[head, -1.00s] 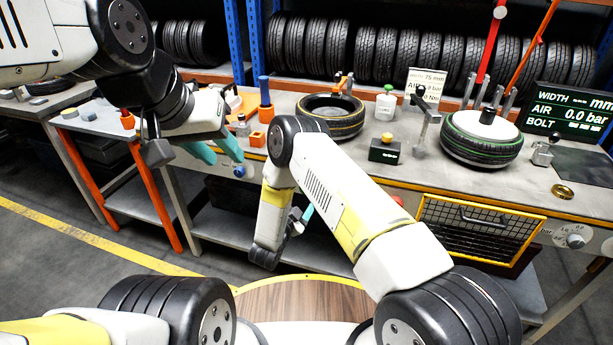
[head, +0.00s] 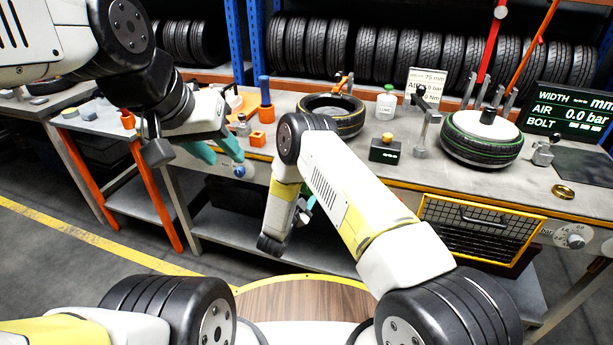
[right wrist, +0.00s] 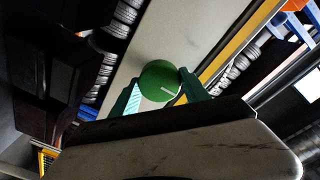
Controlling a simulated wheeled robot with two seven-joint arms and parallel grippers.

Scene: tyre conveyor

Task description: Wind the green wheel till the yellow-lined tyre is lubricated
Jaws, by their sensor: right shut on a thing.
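The yellow-lined tyre (head: 350,124) lies flat on the bench in the head view, a thin yellow line around its side. The green wheel (right wrist: 159,80) shows in the right wrist view as a round green disc with a short white mark. My right gripper (right wrist: 160,92) is shut on the green wheel, with a teal finger on each side of it. In the head view, my right arm mostly hides that gripper, and the green wheel cannot be seen there. My left gripper (head: 219,152) is open and empty, in front of the bench at the left.
A white bottle with a green cap (head: 385,105) stands right of the yellow-lined tyre. A green-lined tyre (head: 480,145) lies farther right. A black box with a yellow button (head: 384,151) and an orange block (head: 257,138) are on the bench. A wire-fronted drawer (head: 470,226) is below.

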